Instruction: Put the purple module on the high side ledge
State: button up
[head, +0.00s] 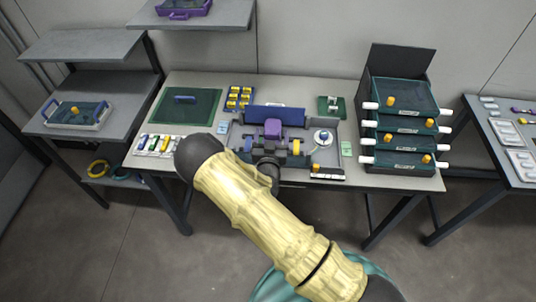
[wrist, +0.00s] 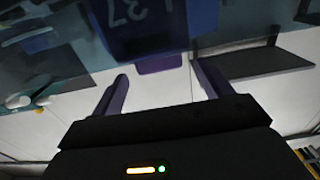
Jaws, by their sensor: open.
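A second purple item, a case with a handle (head: 187,10), sits on a raised grey ledge (head: 225,18) at the back left. I cannot tell for certain which is the purple module. My gripper (wrist: 160,75) is open in the wrist view, with nothing held between its fingers. A dark blue-violet body marked 37 (wrist: 150,28) and a purple part (wrist: 158,63) lie just beyond the fingertips.
Another raised grey shelf (head: 80,45) at far left is bare; a tray (head: 78,114) lies on the surface below it. A rack of teal drawers (head: 403,125) stands at the bench's right. A green mat (head: 187,105) and yellow parts (head: 239,97) lie left of the fixture.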

jog(key=s+b, duration=0.2)
jog(key=s, duration=0.7)
jog(key=shift+a, duration=0.2)
jog(key=d+r+m+g+h, duration=0.1)
jog(key=d+m+g, duration=0.2)
jog(key=d+g, duration=0.5)
jog(key=s+d+r+n+g, duration=0.1)
jog(key=s+d+r+g, duration=0.2)
jog(key=s+d+r, duration=0.2)
jog(key=s+d+r+n+g+y, duration=0.1)
jog(key=s+d+r+g, duration=0.3)
jog(key=s+r, duration=0.4)
jog(key=s+d+n, duration=0.1)
jog(key=s, duration=0.2)
jog(key=shift+s+d+y, duration=0.15)
jog(key=shift+s+y, duration=0.15)
